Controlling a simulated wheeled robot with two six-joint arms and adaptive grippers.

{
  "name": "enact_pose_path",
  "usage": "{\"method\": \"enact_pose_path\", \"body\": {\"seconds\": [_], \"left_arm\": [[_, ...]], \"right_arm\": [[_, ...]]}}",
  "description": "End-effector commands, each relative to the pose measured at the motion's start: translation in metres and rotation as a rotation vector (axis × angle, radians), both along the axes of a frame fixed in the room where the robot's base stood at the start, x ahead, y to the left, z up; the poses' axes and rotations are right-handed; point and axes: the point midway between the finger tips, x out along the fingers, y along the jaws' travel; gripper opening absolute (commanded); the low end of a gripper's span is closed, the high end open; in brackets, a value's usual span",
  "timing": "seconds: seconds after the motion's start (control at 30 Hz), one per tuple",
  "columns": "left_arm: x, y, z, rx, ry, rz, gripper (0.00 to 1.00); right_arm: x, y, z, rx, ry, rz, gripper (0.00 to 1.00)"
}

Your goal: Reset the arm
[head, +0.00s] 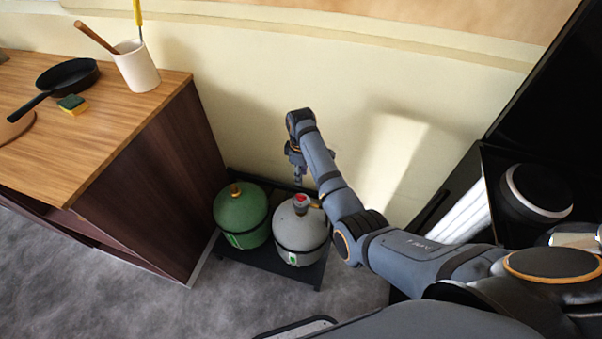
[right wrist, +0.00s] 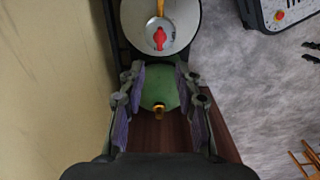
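My right arm reaches out from the lower right of the head view. Its gripper (head: 298,170) points down close to the wall, above and behind the gas cylinders. In the right wrist view the two fingers of this gripper (right wrist: 159,72) are spread wide with nothing between them. Below them show a green cylinder (right wrist: 160,92) with a brass valve and a grey cylinder (right wrist: 184,14) with a red knob. In the head view the grey cylinder (head: 300,238) and the green cylinder (head: 240,212) stand upright side by side. My left gripper is not in view.
The cylinders stand on a low black stand (head: 262,262). A wooden counter (head: 110,115) at left holds a black pan (head: 68,75), a sponge (head: 72,104) and a white cup (head: 137,68) of utensils. The pale wall (head: 400,120) is close behind. Grey floor (head: 130,300) is clear in front.

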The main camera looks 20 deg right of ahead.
Motion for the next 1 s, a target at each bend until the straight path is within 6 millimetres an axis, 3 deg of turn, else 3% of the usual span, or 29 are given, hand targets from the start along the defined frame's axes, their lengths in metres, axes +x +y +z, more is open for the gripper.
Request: {"method": "enact_pose_path", "body": {"seconds": [0.57, 0.67, 0.77, 0.9, 1.0], "left_arm": [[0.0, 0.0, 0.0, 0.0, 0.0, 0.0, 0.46], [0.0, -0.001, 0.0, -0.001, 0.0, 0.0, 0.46], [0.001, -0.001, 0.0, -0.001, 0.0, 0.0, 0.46], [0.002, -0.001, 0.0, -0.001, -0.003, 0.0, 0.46], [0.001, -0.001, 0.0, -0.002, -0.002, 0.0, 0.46]], "right_arm": [[-0.006, -0.005, -0.005, -0.001, -0.007, -0.028, 0.33], [-0.031, -0.021, -0.021, -0.005, -0.035, -0.14, 0.33], [-0.077, -0.045, -0.036, -0.014, -0.092, -0.32, 0.33], [-0.138, -0.067, -0.033, -0.013, -0.174, -0.528, 0.33], [-0.169, -0.074, -0.024, -0.006, -0.216, -0.62, 0.33]]}}
